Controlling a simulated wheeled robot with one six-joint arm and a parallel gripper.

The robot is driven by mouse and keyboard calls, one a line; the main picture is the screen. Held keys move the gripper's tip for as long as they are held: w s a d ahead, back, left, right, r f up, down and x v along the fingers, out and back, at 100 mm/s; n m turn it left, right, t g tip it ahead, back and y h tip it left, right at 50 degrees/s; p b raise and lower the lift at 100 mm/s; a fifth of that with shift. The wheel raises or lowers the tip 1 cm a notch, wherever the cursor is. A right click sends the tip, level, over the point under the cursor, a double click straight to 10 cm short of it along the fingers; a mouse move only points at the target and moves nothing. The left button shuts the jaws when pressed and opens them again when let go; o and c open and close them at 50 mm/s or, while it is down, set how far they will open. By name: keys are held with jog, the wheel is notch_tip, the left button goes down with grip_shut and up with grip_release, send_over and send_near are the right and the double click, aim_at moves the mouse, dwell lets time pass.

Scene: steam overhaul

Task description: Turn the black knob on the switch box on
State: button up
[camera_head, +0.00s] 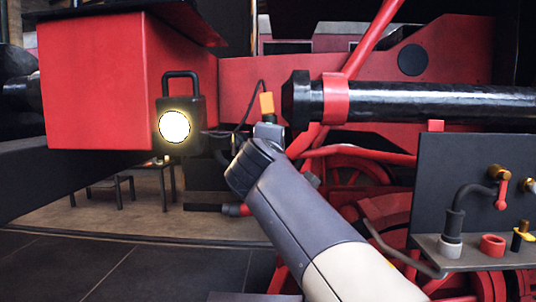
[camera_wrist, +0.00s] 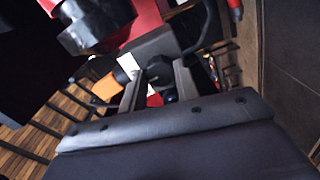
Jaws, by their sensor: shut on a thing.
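The grey switch box (camera_head: 268,131) stands just beyond my wrist in the head view, mostly hidden by my arm. In the wrist view the switch box (camera_wrist: 152,46) lies straight ahead of my gripper (camera_wrist: 159,80). The black knob (camera_wrist: 160,71) is on the box's near face, between my two fingers. The fingers are shut on it, one on each side. In the head view the knob and fingertips are hidden behind my wrist. The knob's pointer direction is too dark and small to tell.
An orange part (camera_head: 267,104) with a black cable rises above the box. A lit lamp (camera_head: 175,127) hangs on the red beam at left. A black cylinder (camera_head: 420,102) and a dark panel with valves (camera_head: 470,170) are at right. The floor at lower left is clear.

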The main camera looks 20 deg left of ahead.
dwell(0.5)
jog(key=o, duration=1)
jog(key=b+v, duration=0.2)
jog(key=v, duration=0.8)
jog(key=shift+s+d+f+b, duration=0.1)
jog(key=shift+s+b, duration=0.3)
jog(key=shift+w, duration=0.1)
jog(key=p+x, duration=0.3)
jog(key=x, duration=0.7)
jog(key=shift+w, duration=0.3)
